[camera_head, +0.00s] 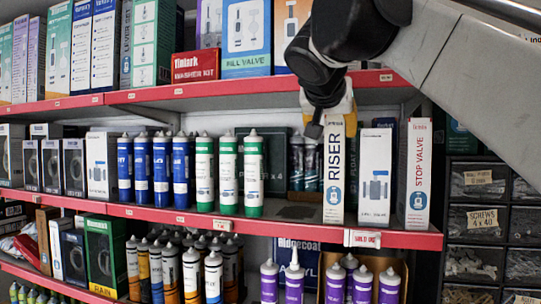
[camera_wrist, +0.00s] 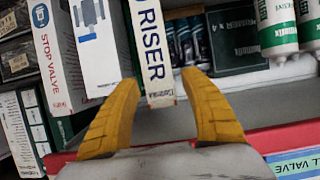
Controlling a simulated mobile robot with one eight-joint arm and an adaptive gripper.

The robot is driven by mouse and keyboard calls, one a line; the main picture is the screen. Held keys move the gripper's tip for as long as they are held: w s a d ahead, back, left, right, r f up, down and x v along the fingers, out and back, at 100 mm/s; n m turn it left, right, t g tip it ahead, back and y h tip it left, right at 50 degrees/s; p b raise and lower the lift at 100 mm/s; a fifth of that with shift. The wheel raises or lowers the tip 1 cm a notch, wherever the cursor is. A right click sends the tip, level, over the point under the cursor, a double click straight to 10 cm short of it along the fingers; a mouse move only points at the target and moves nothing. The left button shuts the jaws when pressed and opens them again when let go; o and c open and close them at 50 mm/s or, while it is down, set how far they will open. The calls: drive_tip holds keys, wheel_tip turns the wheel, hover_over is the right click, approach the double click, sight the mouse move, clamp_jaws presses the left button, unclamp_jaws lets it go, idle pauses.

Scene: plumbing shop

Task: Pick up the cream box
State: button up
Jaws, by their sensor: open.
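The cream box (camera_head: 334,180) is a tall narrow carton with RISER in dark letters on its front, upright on the middle red shelf near its front edge. My gripper (camera_head: 338,107) is at the top of this box in the head view, where my dark wrist partly hides the fingers. In the wrist view, the cream box (camera_wrist: 153,45) appears with its end between the tips of my two yellow fingers (camera_wrist: 160,80). The fingers are spread apart, with a gap visible on each side of the box. Contact is not visible.
A white box (camera_head: 375,178) and a STOP VALVE box (camera_head: 417,175) stand close on the right. Green-and-white tubes (camera_head: 228,172) stand to the left. The upper red shelf (camera_head: 240,88) is close above, and a drawer rack (camera_head: 477,215) is at right.

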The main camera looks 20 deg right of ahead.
sight(333, 135)
drive_tip(key=x, duration=0.6)
drive_tip(key=p+x, duration=0.2)
drive_tip(key=x, duration=0.1)
drive_tip(key=shift+w+d+r, duration=0.15)
drive_tip(key=shift+w+d, duration=0.05)
drive_tip(key=shift+d, duration=0.15)
drive_tip(key=shift+s+a, duration=0.1)
drive_tip(key=shift+s, duration=0.15)
drive_tip(key=c, duration=0.4)
clamp_jaws()
